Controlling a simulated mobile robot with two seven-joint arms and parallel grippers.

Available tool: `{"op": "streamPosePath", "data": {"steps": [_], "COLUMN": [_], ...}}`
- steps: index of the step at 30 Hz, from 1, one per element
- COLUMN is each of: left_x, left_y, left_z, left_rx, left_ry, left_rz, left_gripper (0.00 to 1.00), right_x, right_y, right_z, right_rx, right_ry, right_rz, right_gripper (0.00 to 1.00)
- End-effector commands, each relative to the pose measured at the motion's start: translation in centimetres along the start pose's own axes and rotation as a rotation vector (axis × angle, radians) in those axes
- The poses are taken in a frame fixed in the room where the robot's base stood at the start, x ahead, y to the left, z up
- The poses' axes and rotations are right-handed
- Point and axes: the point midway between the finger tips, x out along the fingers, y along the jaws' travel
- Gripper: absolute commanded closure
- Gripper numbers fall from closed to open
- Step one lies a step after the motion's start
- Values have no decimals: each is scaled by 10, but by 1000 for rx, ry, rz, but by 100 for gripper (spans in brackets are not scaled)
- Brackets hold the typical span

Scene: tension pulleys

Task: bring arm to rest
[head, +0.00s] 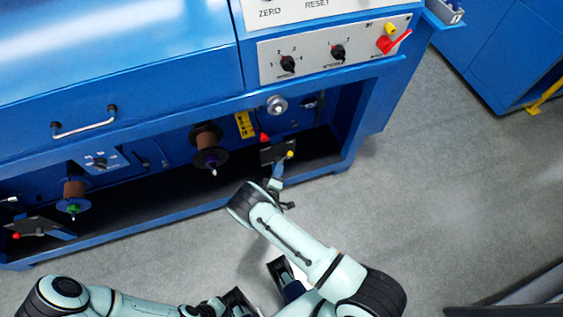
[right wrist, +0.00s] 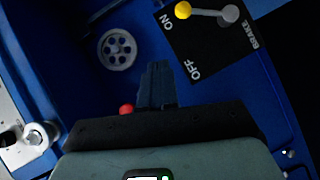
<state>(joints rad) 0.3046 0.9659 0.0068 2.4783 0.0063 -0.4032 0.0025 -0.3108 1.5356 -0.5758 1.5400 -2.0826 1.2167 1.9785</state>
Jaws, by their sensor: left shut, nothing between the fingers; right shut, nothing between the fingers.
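My right arm reaches up from the bottom right in the head view. Its gripper (head: 277,184) is in front of the machine's open lower bay, below the black brake plate (head: 277,152). In the right wrist view the right gripper's fingers (right wrist: 157,84) are together and empty, apart from the brake plate (right wrist: 207,50) and its yellow-knobbed lever (right wrist: 183,10). The lever's knob is by the ON mark. My left gripper (head: 238,301) is low at the bottom edge of the head view, partly cut off, clear of the machine; its fingers are hard to make out.
The blue machine (head: 180,115) fills the top left. Its bay holds a spool with a purple tip (head: 207,148) and one with a green tip (head: 73,192). A red knob (right wrist: 127,109) is behind my right gripper. Grey floor (head: 440,190) is open at the right.

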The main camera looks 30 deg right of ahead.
Motion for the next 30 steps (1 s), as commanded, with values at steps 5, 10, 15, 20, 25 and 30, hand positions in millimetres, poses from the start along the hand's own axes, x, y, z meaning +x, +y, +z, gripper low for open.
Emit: {"op": "streamPosePath", "data": {"steps": [5, 10, 15, 20, 25, 30], "left_x": [-2, -2, -2, -2, -2, -8], "left_y": [0, 0, 0, 0, 0, 2], "left_z": [2, 2, 2, 2, 2, 2], "left_rx": [-1, -1, -1, -1, -1, -1], "left_ry": [-5, -6, -5, -5, -5, -4], "left_rz": [-1, -1, -1, -1, -1, -1], "left_gripper": [100, 100, 100, 100, 100, 100], "right_x": [-15, -18, -18, -18, -18, -24], "right_y": [3, 3, 3, 3, 3, 4], "right_z": [0, 1, 1, 1, 3, 56], "right_rx": [0, 1, 1, 1, -3, -76], "right_ry": [1, 0, 0, 1, -9, -213], "right_rz": [0, 0, 0, 0, -3, -72], "right_gripper": [100, 100, 100, 100, 100, 100]}}
